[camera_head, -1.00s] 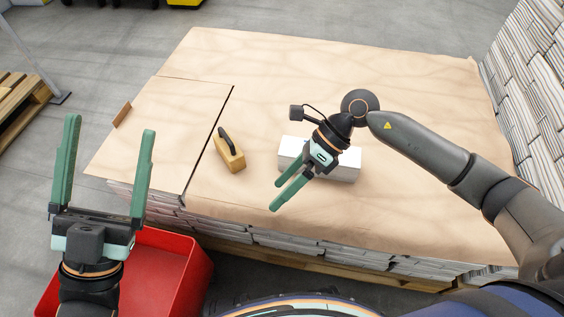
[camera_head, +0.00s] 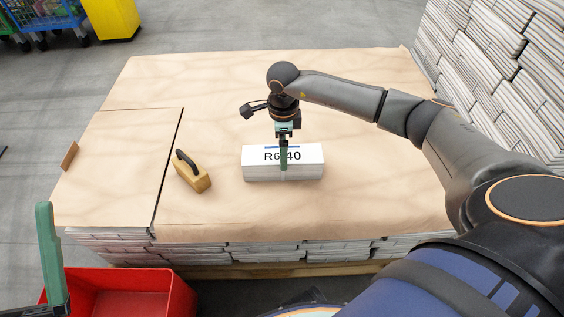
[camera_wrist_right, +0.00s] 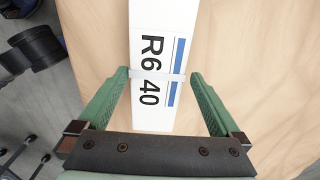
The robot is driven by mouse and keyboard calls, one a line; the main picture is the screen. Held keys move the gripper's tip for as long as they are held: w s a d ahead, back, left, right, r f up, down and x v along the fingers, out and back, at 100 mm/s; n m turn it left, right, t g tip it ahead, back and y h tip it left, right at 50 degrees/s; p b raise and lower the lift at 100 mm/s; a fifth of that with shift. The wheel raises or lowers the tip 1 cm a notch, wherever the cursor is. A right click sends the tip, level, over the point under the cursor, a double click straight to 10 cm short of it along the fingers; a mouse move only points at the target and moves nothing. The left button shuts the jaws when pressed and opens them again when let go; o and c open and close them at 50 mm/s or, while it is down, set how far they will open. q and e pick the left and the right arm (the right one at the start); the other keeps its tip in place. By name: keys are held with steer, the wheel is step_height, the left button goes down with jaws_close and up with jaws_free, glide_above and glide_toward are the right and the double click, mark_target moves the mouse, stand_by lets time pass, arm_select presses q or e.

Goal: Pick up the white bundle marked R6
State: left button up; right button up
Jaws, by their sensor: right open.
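The white bundle (camera_head: 308,168) lies flat on the brown paper-covered stack in the head view. Its top reads R6 and 40 with a strap between them, and a blue stripe; it also shows in the right wrist view (camera_wrist_right: 158,25). My right gripper (camera_wrist_right: 158,73) is open and points down at the bundle. In the wrist view its fingertips appear on either side of the bundle, across its narrow width near the strap. I cannot tell whether they touch it. My left gripper is at the lower left edge of the head view, with only one green finger (camera_head: 47,250) clearly showing.
A yellowish block with a dark handle (camera_head: 192,172) lies left of the bundle. A small brown block (camera_head: 69,156) sits at the left edge. A red bin (camera_head: 140,290) stands below the front left. Tall newspaper stacks (camera_head: 490,60) rise at the right. Paper around the bundle is clear.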

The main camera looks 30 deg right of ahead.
step_height(320, 180, down, 6)
steer(key=shift+s+a+r+b, duration=0.15)
steer(key=shift+r+b, duration=0.1)
steer(key=shift+b, duration=0.75)
steer(key=shift+c, duration=0.5)
jaws_close()
steer(key=shift+r, duration=0.2)
